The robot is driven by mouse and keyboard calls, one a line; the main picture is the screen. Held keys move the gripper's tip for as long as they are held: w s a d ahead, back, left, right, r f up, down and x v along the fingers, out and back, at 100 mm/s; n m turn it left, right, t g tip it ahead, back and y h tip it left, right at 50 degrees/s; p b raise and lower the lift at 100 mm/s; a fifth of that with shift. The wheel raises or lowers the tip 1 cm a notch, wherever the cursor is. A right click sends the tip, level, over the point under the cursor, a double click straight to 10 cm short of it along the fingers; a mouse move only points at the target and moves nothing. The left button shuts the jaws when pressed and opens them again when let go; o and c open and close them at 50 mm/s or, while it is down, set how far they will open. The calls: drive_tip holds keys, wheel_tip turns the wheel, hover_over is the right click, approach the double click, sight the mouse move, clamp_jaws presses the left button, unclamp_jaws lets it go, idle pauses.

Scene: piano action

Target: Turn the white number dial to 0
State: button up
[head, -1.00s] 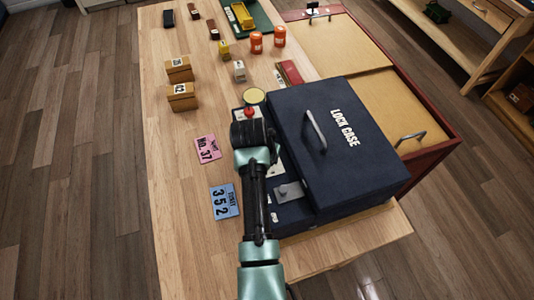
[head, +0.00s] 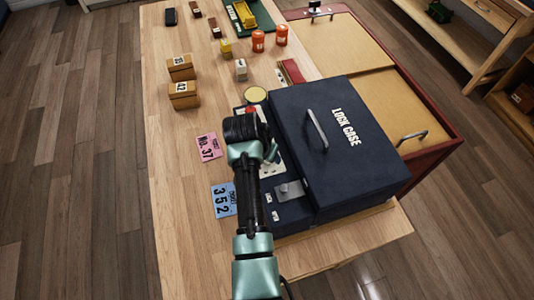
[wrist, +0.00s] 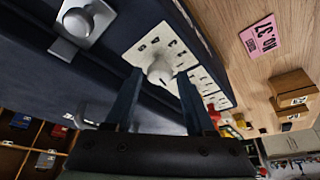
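The white number dial (wrist: 160,72) is a round knob on a cream panel (wrist: 146,46) with dark markings around it. The panel is on the front of the navy lock case (head: 338,140), and part of it shows beside my wrist in the head view (head: 273,163). My gripper (wrist: 158,76) is open, with one finger on each side of the dial. Small gaps seem to show between fingers and dial; contact is not clear. The dial itself is hidden in the head view, and which number it points to cannot be read.
A silver latch (head: 290,190) with a knob is on the case near the dial panel. A pink No. 37 card (head: 208,147) and a blue 352 card (head: 223,200) lie on the wooden table (head: 180,220). Two cardboard boxes (head: 184,95) stand farther back.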

drive_tip(key=shift+o, duration=0.7)
drive_tip(key=b+v, duration=0.1)
drive_tip(key=v, duration=1.2)
drive_tip(key=shift+b, duration=0.3)
